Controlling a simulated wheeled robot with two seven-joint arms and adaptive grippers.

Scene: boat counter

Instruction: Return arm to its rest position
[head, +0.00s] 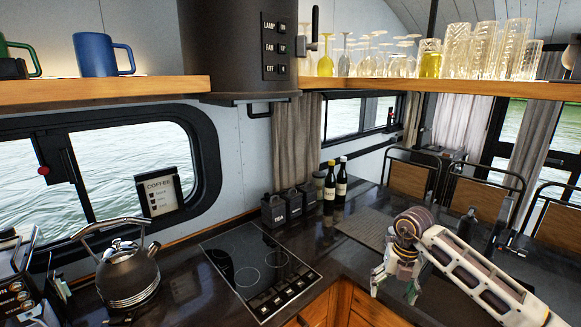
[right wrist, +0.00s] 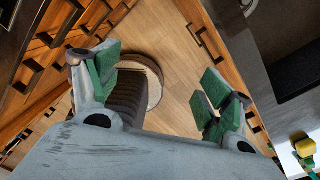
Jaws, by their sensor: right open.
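My right gripper (head: 393,287) hangs at the end of my pale right arm, over the right part of the dark counter (head: 340,262) in the head view. Its fingers point down. In the right wrist view the gripper (right wrist: 158,88) has its two green-padded fingers spread wide apart with nothing between them. Below them are the wooden floor (right wrist: 175,40) and part of my own base. My left gripper and left arm are not in the head view.
A kettle (head: 127,278) stands left of the black cooktop (head: 258,268). Dark canisters (head: 274,210) and two bottles (head: 341,180) stand at the counter's back. Shelves above hold mugs (head: 96,55) and several glasses (head: 456,48). Chairs (head: 475,195) stand behind my right arm.

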